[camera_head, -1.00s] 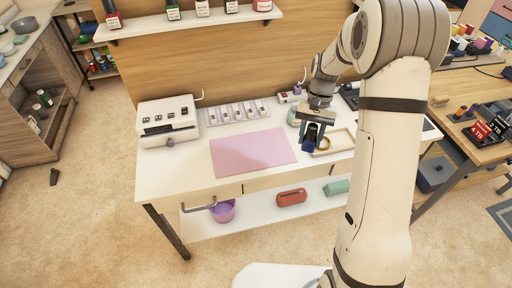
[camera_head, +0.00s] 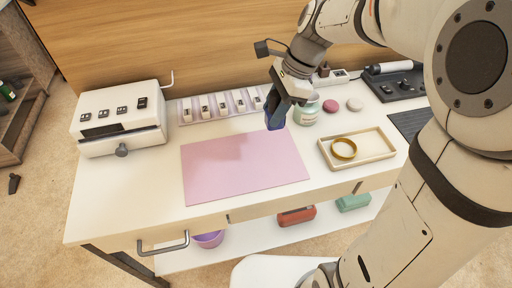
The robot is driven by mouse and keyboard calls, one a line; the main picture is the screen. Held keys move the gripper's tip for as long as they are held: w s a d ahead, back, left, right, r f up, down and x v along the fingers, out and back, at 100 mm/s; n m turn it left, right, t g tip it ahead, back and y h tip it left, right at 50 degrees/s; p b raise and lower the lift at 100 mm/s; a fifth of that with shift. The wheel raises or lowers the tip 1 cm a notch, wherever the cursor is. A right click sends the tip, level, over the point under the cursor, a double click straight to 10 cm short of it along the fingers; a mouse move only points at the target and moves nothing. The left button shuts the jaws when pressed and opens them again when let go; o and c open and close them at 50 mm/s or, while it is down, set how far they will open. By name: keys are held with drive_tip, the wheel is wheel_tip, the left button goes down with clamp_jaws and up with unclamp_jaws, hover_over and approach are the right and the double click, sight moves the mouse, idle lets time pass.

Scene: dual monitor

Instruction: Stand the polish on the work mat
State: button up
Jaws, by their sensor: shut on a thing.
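The polish (camera_head: 274,121) is a small dark blue bottle, mostly hidden by the gripper's fingers. My gripper (camera_head: 280,108) is shut on it, at the back right of the work mat in the picture. The work mat (camera_head: 235,168) is a flat pink sheet on the white table, with nothing lying on it. The polish shows near the mat's far right corner. I cannot tell from this view how high it is above the table.
A tray (camera_head: 378,156) with a gold ring-shaped item (camera_head: 344,149) lies right of the mat. A white box machine (camera_head: 119,118) is at left, and a slotted rack (camera_head: 214,106) is behind the mat.

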drive_tip(key=f+b, duration=0.1)
drive_tip(key=f, duration=0.3)
drive_tip(key=f+b, duration=0.1)
drive_tip(key=f, duration=0.4)
drive_tip(key=shift+w+d+f, duration=0.1)
drive_tip(key=shift+d+f, duration=0.05)
drive_tip(key=shift+d, duration=0.05)
drive_tip(key=shift+f, duration=0.15)
drive_tip(key=o, duration=1)
